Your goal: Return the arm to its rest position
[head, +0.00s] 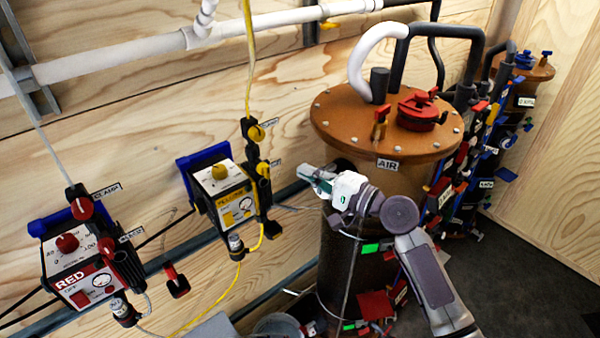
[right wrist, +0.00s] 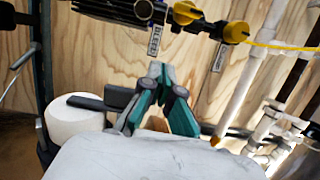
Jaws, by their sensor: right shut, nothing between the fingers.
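My right arm (head: 425,270) comes up from the lower right in the head view. Its gripper (head: 308,177) points left, in front of the tall brown AIR tank (head: 375,190) and to the right of the yellow-labelled box. The right wrist view shows the gripper's teal and grey fingers (right wrist: 157,75) closed together with nothing between them. Beyond the fingertips in that view is the plywood wall (right wrist: 110,60). My left gripper is in neither view.
A yellow box (head: 225,200) and a RED box (head: 85,265) are mounted on the wall at left. The AIR tank has a red valve (head: 422,108) on its lid. White pipes (head: 150,48) run along the wall. Dark floor (head: 530,270) is open at lower right.

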